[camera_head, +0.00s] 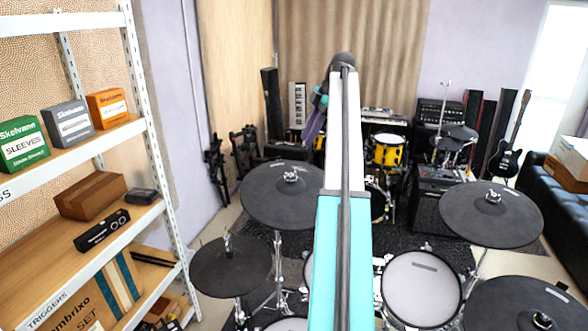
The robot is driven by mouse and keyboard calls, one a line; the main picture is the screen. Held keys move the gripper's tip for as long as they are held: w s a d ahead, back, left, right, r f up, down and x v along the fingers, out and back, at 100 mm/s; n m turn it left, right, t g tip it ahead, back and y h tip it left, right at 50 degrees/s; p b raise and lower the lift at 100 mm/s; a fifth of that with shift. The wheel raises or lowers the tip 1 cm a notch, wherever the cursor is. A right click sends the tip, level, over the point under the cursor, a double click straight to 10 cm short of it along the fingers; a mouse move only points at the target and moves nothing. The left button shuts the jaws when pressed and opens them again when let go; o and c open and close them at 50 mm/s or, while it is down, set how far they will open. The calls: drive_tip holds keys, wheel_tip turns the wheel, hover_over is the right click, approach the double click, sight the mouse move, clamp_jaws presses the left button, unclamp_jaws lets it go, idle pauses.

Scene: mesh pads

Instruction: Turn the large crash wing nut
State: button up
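Several black cymbal pads stand on the drum kit, each with a small fitting at its centre. The left pad (262,203) has a silver wing nut (290,178) on top. The right pad (470,207) has a similar wing nut (492,197). A pad at the lower right (510,300) and a smaller one at the lower left (215,268) also show. I cannot tell which is the large crash. My arm rises through the middle of the view. My gripper (313,125) seems to be the purple end left of the arm, apart from the pads; its fingers are unclear.
A white shelf rack (160,150) with boxes stands at the left. A white drum pad (421,289) sits low in the kit. A yellow drum (388,150), an amplifier (428,200) and a guitar (507,155) are behind. A dark sofa (563,207) lines the right.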

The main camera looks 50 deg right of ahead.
sight(291, 172)
drive_tip(key=shift+p+x, duration=0.3)
drive_tip(key=shift+x, duration=6.55)
drive_tip(key=shift+w, duration=0.1)
clamp_jaws()
